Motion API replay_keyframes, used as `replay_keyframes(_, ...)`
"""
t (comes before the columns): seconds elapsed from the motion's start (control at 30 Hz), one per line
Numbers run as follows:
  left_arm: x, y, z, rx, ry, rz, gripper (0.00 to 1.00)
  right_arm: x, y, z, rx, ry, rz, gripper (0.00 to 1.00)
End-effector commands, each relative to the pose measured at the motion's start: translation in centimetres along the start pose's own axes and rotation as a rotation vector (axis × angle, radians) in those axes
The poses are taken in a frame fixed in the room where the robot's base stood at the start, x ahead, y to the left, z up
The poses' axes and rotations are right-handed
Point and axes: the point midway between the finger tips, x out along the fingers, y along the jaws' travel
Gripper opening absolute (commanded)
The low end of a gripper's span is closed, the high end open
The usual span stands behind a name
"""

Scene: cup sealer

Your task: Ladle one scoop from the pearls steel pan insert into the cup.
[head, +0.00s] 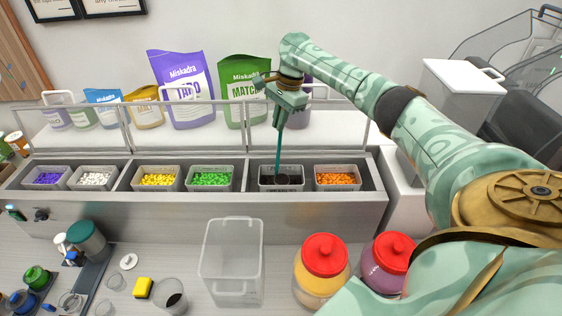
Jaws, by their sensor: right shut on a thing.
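My right gripper (287,99) is shut on the upper end of a ladle with a thin teal handle (279,140). The ladle hangs nearly upright over the pearls pan (262,186), a steel insert with dark contents in the counter well. Its lower end is down in the pan, and I cannot make out its bowl against the dark pearls. A clear cup (167,284) with something dark in its bottom stands on the front counter, lower left of the pan. My left gripper is not in view.
Pans of purple, white, yellow, green and orange (338,178) toppings share the well. A glass guard (185,127) runs behind them. A clear bin (231,265) and red-lidded jars (321,273) stand in front. A yellow sponge (143,288) lies left of the cup.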

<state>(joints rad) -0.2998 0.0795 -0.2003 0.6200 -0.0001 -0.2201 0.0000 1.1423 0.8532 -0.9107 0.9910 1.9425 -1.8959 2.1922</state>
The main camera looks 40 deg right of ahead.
Motion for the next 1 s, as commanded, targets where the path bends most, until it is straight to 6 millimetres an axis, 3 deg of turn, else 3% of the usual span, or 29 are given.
replay_keyframes(0.5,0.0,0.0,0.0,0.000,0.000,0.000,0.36,3.3,0.4,-0.6,0.000,-0.001,0.000,0.00)
replay_keyframes(1.0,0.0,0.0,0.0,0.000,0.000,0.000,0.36,3.5,0.4,-0.6,0.000,0.000,-0.001,0.00)
